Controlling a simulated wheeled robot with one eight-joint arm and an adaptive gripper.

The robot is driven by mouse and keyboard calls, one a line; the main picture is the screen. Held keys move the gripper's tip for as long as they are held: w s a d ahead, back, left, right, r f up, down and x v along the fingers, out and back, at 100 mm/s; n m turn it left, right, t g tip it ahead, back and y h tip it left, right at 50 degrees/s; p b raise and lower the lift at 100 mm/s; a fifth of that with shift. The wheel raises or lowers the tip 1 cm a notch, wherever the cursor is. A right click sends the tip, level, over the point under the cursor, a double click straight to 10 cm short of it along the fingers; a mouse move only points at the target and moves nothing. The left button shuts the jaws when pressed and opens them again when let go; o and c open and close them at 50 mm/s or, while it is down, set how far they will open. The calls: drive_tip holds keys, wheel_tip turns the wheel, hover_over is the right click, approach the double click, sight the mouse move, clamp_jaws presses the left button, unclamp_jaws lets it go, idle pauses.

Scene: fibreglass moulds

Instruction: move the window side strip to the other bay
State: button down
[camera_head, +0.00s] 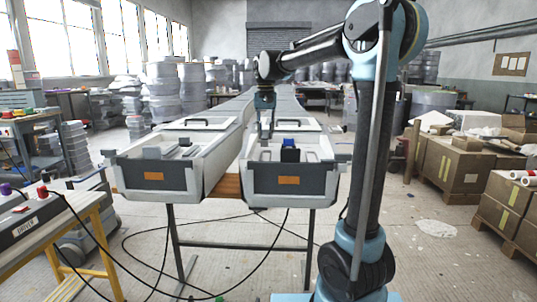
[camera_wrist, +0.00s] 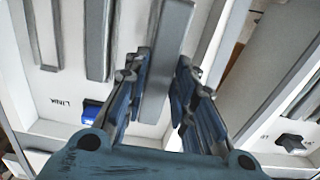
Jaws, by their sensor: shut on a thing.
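My gripper (camera_wrist: 160,70) is shut on a long grey strip (camera_wrist: 172,32), which runs between its two fingers in the wrist view. In the head view my gripper (camera_head: 265,104) points down over the window side of the right bay (camera_head: 291,185). I cannot tell whether the held strip is clear of the bay floor. Two more grey strips (camera_wrist: 100,40) and (camera_wrist: 42,35) lie in the same bay, beside a blue block (camera_wrist: 90,111). The left bay (camera_head: 152,172) stands alongside with grey pieces (camera_head: 178,150) in it.
A narrow gap and raised walls separate the two bays. A dark piece (camera_wrist: 292,144) sits in the neighbouring bay in the wrist view. Cardboard boxes (camera_head: 452,150) stand at right, a yellow-legged bench (camera_head: 75,235) at left. Cables cross the floor.

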sight(266, 134)
drive_tip(key=shift+f, duration=3.45)
drive_tip(key=c, duration=1.3)
unclamp_jaws()
wheel_tip(266, 134, up, 12)
drive_tip(key=shift+r, duration=0.1)
